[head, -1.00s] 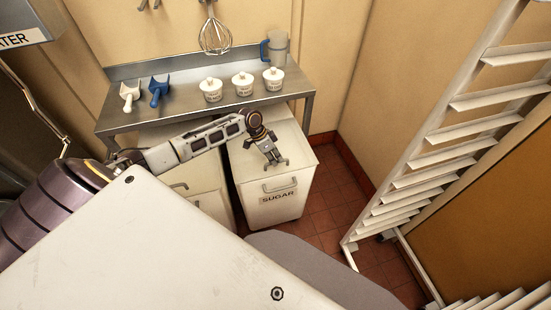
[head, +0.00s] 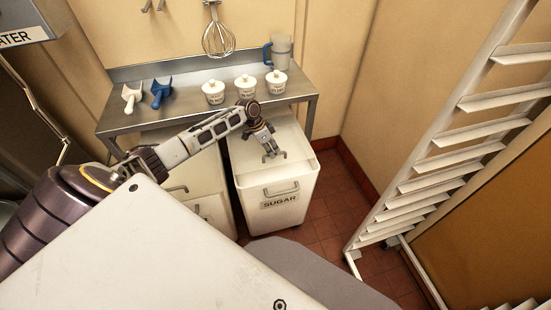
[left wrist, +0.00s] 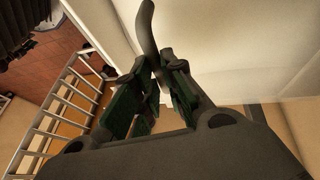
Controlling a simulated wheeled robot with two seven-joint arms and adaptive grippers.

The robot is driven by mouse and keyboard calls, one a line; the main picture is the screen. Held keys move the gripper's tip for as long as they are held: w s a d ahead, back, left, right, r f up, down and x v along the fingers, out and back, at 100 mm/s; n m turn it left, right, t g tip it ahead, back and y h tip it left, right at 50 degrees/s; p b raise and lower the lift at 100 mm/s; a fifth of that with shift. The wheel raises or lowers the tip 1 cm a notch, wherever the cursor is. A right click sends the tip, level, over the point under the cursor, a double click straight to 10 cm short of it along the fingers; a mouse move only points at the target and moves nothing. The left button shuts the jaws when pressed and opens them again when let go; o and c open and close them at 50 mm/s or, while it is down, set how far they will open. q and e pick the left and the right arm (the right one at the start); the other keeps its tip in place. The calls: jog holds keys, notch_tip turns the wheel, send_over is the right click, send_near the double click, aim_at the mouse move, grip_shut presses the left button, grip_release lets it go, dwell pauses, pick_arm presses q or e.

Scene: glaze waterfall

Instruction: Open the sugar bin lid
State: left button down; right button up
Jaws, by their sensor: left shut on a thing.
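The white sugar bin (head: 297,211) stands on the floor in the head view, with a SUGAR label and a grey handle (head: 281,189) on its front. Its pale lid (head: 291,140) shows on top. My left gripper (head: 273,156) is over the front part of the lid, pointing down. In the left wrist view its fingers (left wrist: 152,68) are shut on a dark curved bar, the lid handle (left wrist: 148,28), in front of a white surface. The fingers hide part of the bar. I cannot tell whether the lid is raised. My right gripper is not in view.
A second white bin (head: 213,209) stands to the left. A steel table (head: 190,108) behind holds several small items, including lidded white jars (head: 245,85) and scoops. A white rack (head: 440,165) is at right. Red floor (head: 330,210) is free between bin and rack.

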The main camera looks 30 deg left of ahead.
pick_arm(q)
jog(key=shift+w+a+f+b, duration=0.1)
jog(key=shift+w+a+b, duration=0.55)
jog(key=shift+w+a, duration=0.55)
jog(key=shift+a, duration=0.25)
jog(key=shift+w+a+b, duration=0.65)
jog(key=shift+a+b, duration=0.05)
jog(key=shift+b, duration=0.05)
jog(key=shift+w+a, duration=0.1)
jog(key=shift+a, duration=0.1)
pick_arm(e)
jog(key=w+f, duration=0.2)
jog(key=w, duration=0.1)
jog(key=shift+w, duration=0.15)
pick_arm(q)
jog(key=c, duration=1.5)
grip_release()
